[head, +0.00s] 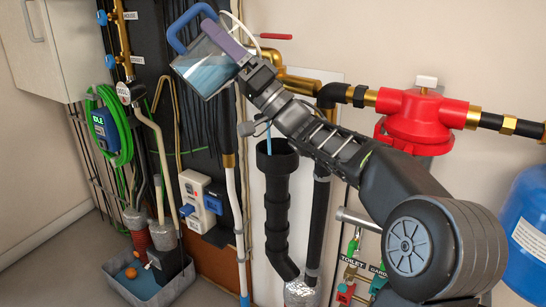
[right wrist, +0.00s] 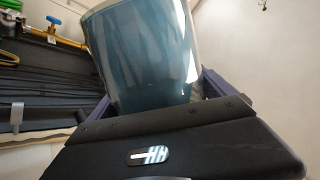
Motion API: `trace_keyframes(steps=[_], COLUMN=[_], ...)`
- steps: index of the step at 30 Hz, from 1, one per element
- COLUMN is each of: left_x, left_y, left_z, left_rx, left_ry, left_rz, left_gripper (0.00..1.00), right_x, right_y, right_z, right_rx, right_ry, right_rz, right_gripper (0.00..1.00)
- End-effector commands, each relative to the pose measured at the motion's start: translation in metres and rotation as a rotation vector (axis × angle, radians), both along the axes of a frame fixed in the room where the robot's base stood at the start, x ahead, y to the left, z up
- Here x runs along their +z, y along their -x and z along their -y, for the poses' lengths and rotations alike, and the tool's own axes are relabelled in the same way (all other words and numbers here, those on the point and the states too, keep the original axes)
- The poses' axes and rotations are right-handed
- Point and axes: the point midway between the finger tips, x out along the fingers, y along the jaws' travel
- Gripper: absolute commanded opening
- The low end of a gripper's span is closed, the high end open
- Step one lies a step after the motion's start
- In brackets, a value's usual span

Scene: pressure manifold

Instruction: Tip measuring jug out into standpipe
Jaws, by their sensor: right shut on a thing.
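The measuring jug (head: 207,66) is clear, with blue liquid inside and a blue handle at its upper left. It is tilted in the head view, up and left of the standpipe. My right gripper (head: 236,48) is shut on the jug, its purple fingers at the jug's side. The jug (right wrist: 148,55) fills the middle of the right wrist view, between the fingers. The standpipe (head: 277,200) is a black upright pipe with a wide open mouth, below my right forearm. A thin light-blue line shows at its mouth; I cannot tell its source. My left gripper is not in view.
Brass pipework and a red regulator (head: 415,122) stand right of the standpipe. A blue tank (head: 530,225) is at the right edge. A grey tub (head: 150,285) with hoses and pumps stands lower left. A socket box (head: 198,200) is left of the standpipe.

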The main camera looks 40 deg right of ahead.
Motion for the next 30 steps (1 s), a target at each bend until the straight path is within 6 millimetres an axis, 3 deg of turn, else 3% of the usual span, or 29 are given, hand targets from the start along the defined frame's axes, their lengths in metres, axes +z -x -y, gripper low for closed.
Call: trace_keyframes(steps=[17,30], left_x=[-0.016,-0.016], left_y=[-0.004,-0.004], left_z=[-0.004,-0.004], left_rx=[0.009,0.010], left_ry=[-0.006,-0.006], left_rz=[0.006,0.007], left_gripper=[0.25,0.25], right_x=[-0.014,-0.013], right_y=[0.001,0.001], right_z=[0.000,0.001], right_rx=[0.000,0.000], right_ry=[-0.020,-0.032], right_rz=[0.008,0.012], right_gripper=[0.21,0.21])
